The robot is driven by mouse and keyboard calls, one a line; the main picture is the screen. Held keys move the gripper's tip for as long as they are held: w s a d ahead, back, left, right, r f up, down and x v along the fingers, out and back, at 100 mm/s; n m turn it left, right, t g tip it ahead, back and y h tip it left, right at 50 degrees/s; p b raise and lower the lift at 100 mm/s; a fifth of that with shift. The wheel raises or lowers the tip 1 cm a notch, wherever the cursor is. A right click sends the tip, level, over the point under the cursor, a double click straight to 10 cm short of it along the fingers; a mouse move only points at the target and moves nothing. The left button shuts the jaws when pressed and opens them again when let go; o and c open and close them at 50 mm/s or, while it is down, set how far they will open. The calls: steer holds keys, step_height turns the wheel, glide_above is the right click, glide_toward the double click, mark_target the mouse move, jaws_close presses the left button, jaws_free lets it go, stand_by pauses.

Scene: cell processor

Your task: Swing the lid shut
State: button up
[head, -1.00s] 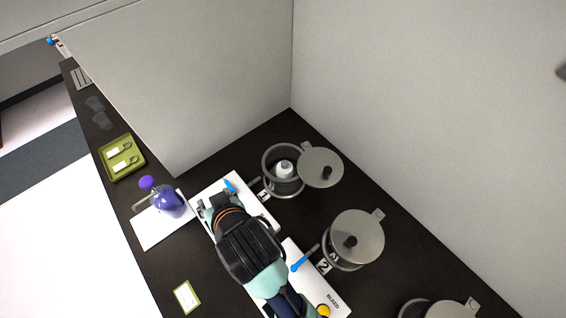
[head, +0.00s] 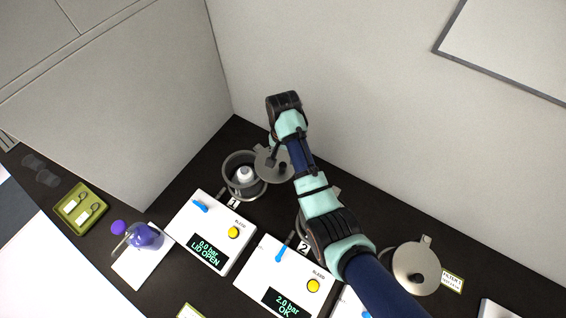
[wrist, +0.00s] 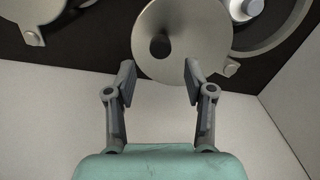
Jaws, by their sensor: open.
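The open lid (head: 267,165) is a flat grey disc with a black knob, swung out to the right of pot 1 (head: 232,185). The pot's mouth is uncovered and a white-capped item (head: 245,174) sits inside. In the wrist view the lid (wrist: 195,40) lies just past my gripper (wrist: 160,72), whose two fingers are spread with nothing between them. The dark knob (wrist: 160,46) shows beyond the gap between the fingertips. My gripper is on the wall side of the lid; contact with it cannot be told. The panel (head: 207,252) in front reads 0.0 bar, LID OPEN.
My arm crosses over pot 2, partly hiding it. A second panel (head: 279,290) reads 2.0 bar, OK. Another lidded pot (head: 414,270) stands at the right. A purple flask (head: 146,237) and a green tray (head: 80,209) are at the left. The wall rises close behind the lid.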

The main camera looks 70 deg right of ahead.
mark_target(283, 164)
step_height(283, 164, down, 6)
steer(key=shift+f, duration=0.15)
steer(key=shift+c, duration=0.3)
jaws_close()
